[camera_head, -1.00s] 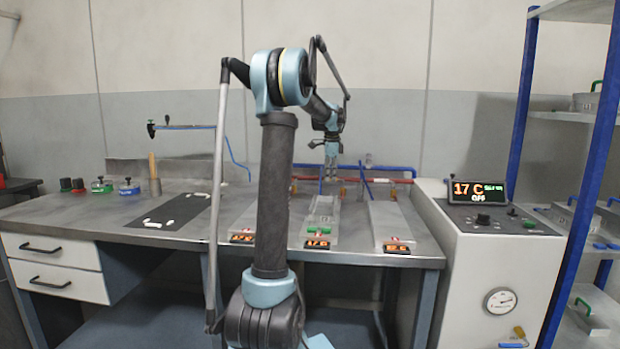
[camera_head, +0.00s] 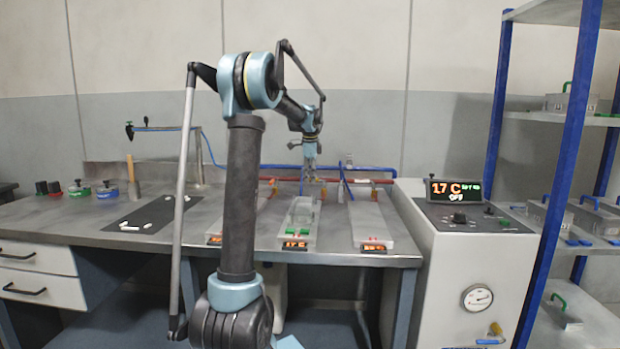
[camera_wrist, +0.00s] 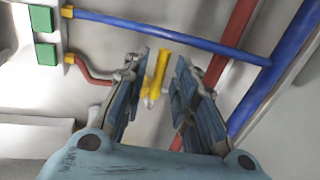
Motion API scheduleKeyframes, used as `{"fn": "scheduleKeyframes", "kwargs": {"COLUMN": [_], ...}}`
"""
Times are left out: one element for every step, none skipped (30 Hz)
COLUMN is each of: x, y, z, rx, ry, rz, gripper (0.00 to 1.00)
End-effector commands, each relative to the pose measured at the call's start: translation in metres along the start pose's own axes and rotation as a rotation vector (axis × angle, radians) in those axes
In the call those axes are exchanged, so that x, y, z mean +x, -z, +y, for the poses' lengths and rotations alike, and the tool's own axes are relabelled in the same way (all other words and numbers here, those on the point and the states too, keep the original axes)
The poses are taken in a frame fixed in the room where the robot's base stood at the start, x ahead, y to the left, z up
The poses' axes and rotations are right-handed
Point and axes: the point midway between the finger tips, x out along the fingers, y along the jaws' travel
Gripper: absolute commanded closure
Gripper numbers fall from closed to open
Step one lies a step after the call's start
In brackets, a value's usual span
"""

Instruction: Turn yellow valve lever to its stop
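A yellow valve lever (camera_wrist: 160,72) shows in the wrist view, a short bar with a pale fitting at its lower end. My gripper (camera_wrist: 162,60) is open, with one finger on each side of the lever. A gap shows on both sides, so the fingers do not visibly grip it; whether its depth reaches between the fingertips is hard to tell. In the head view, my gripper (camera_head: 311,172) hangs at the back of the bench, close to the pipes. There the lever is too small and covered to make out clearly.
Blue pipe (camera_wrist: 150,30) and red pipe (camera_wrist: 232,45) run close to my fingers. Green blocks (camera_wrist: 43,35) sit at the wrist view's upper left. Metal troughs (camera_head: 371,222) lie on the bench. A control cabinet (camera_head: 465,250) and blue-post shelves stand at the right.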

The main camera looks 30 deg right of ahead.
Motion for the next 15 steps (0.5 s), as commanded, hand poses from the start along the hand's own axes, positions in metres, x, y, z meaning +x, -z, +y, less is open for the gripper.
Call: {"fn": "scheduleKeyframes", "kwargs": {"x": [0.000,0.000,0.000,0.000,0.000,0.000,0.000,0.000,-0.001,-0.001,-0.003,-0.005,-0.008,-0.011,-0.016], "y": [0.001,0.001,0.001,0.001,0.001,0.001,0.001,0.001,0.001,0.001,0.001,0.001,0.001,0.001,0.001], "z": [0.000,0.000,0.000,0.000,0.000,0.000,0.000,0.000,0.000,0.000,0.000,0.000,0.000,0.000,0.000], "rx": [0.001,0.001,0.001,0.001,0.001,0.001,0.001,0.001,0.001,0.001,0.001,0.001,0.001,0.001,0.001], "ry": [0.000,0.000,0.000,0.000,0.000,0.000,0.000,0.000,0.000,0.000,0.000,0.000,0.000,0.000,0.000], "rz": [0.000,0.001,0.001,0.001,0.001,0.001,0.001,0.001,0.001,0.001,0.001,0.001,0.001,0.001,0.001], "gripper": [0.69,0.69,0.69,0.69,0.69,0.69,0.69,0.69,0.69,0.69,0.69,0.69,0.69,0.69,0.69]}}
